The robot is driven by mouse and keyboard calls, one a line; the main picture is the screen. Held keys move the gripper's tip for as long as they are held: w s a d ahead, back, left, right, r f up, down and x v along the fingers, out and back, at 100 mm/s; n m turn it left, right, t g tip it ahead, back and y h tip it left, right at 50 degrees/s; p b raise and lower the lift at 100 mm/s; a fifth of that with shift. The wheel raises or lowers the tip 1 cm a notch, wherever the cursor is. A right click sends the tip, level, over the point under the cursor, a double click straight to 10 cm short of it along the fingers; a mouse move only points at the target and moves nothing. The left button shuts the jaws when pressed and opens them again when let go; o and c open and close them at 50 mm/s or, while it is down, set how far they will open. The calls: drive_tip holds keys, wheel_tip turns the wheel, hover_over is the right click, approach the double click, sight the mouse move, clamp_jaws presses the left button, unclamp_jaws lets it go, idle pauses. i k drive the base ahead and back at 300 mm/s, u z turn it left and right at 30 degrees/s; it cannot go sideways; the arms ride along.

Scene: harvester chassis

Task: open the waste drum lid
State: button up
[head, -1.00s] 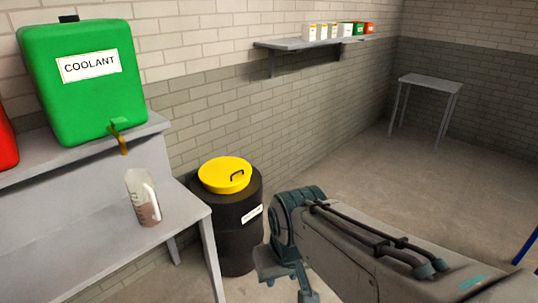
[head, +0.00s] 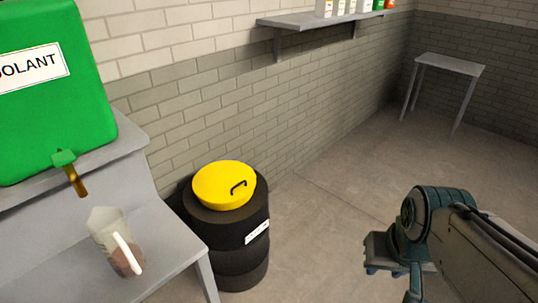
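The waste drum (head: 232,238) is black with a white label and stands on the floor between the bench and the wall. Its yellow lid (head: 215,186) is flat on top and closed. A dark handle (head: 238,187) sits on the lid's right side. My gripper (head: 388,285) is at the lower right, well to the right of the drum and apart from it. The gripper's fingers are small and partly cut off or hidden, so I cannot tell whether they are open.
A grey bench at left bears a measuring jug (head: 112,240) with brownish liquid. A green coolant tank (head: 50,110) with a brass tap stands on its raised shelf. A wall shelf (head: 315,20) holds several containers. A small table (head: 450,64) stands far right. The floor right of the drum is clear.

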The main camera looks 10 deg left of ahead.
sight(225, 182)
drive_tip(key=u, duration=0.2)
drive_tip(key=i, duration=0.9)
drive_tip(key=u, duration=0.8)
drive_tip(key=i, duration=0.35)
drive_tip(key=u, duration=0.3)
